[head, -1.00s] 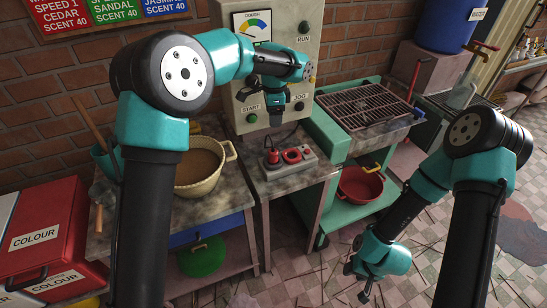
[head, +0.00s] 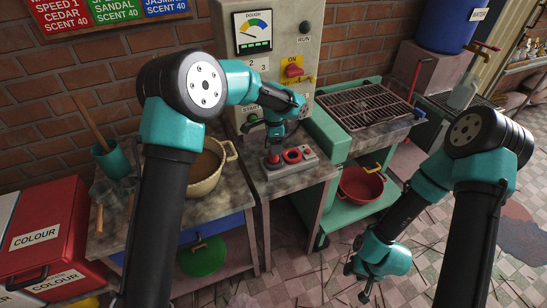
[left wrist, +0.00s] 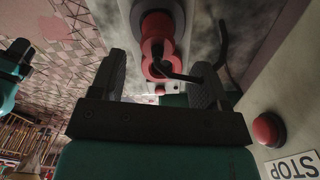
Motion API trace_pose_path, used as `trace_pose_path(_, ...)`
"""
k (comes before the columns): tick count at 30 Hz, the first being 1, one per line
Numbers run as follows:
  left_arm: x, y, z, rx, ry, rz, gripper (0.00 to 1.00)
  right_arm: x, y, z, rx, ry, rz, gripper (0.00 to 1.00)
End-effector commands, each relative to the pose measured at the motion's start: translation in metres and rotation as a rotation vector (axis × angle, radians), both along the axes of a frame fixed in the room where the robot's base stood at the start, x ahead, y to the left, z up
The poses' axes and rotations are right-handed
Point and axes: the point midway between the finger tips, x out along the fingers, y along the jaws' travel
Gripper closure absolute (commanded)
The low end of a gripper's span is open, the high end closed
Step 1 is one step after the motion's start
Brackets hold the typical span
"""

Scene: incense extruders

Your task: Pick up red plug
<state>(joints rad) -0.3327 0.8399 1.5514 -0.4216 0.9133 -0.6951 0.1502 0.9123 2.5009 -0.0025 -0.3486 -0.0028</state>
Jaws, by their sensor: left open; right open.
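The red plug (head: 273,159) stands at the left end of a grey socket strip (head: 308,161) on the middle table. A red ring-shaped piece (head: 292,155) sits beside it. My left gripper (head: 274,149) is just above the plug, pointing down and open. In the left wrist view its two fingers (left wrist: 160,70) are apart, with the red plug (left wrist: 156,45) between and beyond them. A black cord (left wrist: 190,77) bends close to the right finger. I cannot tell whether the fingers touch the plug. My right gripper (head: 368,285) is open, low over the floor at right.
The control panel (head: 285,20) stands right behind the strip; its red stop button (left wrist: 269,130) is near the gripper. A beige pot (head: 207,172) is to the left. A grill rack (head: 360,104) and a red pan (head: 360,187) are to the right.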

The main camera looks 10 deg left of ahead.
Motion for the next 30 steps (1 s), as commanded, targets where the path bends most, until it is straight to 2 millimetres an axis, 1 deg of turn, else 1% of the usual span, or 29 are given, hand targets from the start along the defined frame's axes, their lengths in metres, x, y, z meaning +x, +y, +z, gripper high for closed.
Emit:
trace_pose_path(4,0.000,0.000,-0.001,0.000,0.000,0.000,0.31,0.000,0.000,0.000,0.000,0.000,0.000,0.57)
trace_pose_path(7,-0.001,0.000,-0.006,0.000,0.002,0.000,0.31,0.000,0.000,0.000,0.000,0.000,0.000,0.57)
trace_pose_path(11,-0.003,0.000,-0.021,0.001,0.002,-0.001,0.31,0.000,0.000,0.000,0.000,0.000,0.000,0.57)
trace_pose_path(15,-0.004,0.000,-0.041,0.001,0.003,-0.001,0.31,0.000,0.000,0.000,0.000,0.000,0.000,0.57)
trace_pose_path(18,-0.004,0.000,-0.050,0.001,0.001,0.000,0.31,0.000,0.000,0.000,0.000,0.000,0.000,0.57)
trace_pose_path(30,-0.003,0.000,-0.052,0.000,0.000,0.000,0.31,0.000,0.000,0.000,0.000,0.000,0.000,0.57)
